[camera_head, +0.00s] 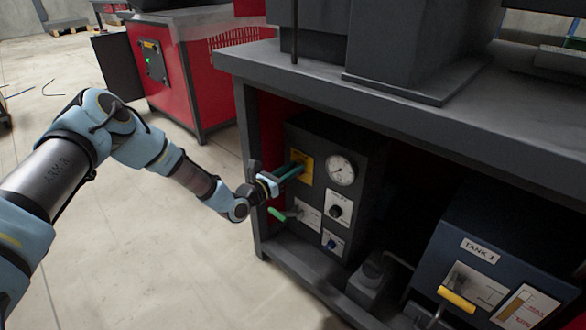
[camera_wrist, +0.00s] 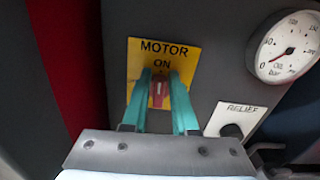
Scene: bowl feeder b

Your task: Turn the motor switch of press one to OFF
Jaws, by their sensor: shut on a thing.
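The motor switch (camera_wrist: 158,95) is a red knob with a pale line on it. It sits on a yellow plate (camera_wrist: 139,62) marked MOTOR and ON, and the line points up toward ON. My gripper (camera_wrist: 161,88) has its two green fingers shut on the switch, one on each side. In the head view my gripper (camera_head: 294,171) reaches to the yellow plate (camera_head: 302,158) on the dark control box (camera_head: 320,135) under the bench, and hides the switch there. The lower part of the plate is hidden behind the fingers.
A pressure gauge (camera_head: 341,170) and a RELIEF knob (camera_head: 336,211) are right of the switch. A green-handled lever (camera_head: 278,214) juts out below my gripper. The bench top (camera_head: 400,110) overhangs the box. Open floor lies left.

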